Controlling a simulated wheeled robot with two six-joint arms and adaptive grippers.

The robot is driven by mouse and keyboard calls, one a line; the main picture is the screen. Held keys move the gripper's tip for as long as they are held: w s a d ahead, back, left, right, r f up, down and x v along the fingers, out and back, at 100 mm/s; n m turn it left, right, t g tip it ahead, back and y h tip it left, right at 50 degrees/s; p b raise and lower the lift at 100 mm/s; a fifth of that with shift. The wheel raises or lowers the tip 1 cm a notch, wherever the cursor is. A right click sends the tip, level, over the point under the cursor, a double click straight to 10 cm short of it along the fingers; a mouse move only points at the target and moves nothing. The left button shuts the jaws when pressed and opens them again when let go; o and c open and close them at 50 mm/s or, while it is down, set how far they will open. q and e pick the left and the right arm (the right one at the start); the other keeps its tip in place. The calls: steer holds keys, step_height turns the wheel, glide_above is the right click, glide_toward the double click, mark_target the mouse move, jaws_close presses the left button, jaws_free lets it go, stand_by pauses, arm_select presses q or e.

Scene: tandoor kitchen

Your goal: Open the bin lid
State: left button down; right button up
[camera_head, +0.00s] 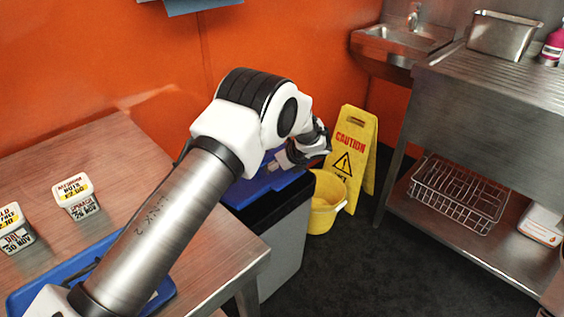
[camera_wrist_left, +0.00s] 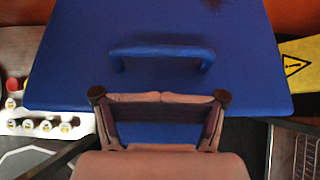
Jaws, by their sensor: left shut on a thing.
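The bin (camera_head: 285,245) is pale grey with a black rim and stands at the end of the wooden table. Its blue lid (camera_head: 258,186) is partly hidden behind my left arm. My left gripper (camera_head: 290,157) is over the lid, seen from behind. In the left wrist view the blue lid (camera_wrist_left: 80,60) fills the middle, with a raised blue handle (camera_wrist_left: 162,52) beyond the fingers. The left gripper (camera_wrist_left: 160,97) is shut at the lid's near part; the exact contact is hidden. I cannot tell how far the lid is raised. My right gripper is not in view.
A yellow caution sign (camera_head: 353,150) and yellow bucket (camera_head: 325,205) stand just right of the bin. A steel counter (camera_head: 490,110) with a wire rack (camera_head: 455,192) below is farther right. The wooden table (camera_head: 90,160) holds labelled tubs (camera_head: 76,198). Dark floor is clear in front.

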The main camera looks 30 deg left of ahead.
arm_select(q)
steer(key=shift+w+a+f, duration=0.1)
steer(key=shift+a+f, duration=0.2)
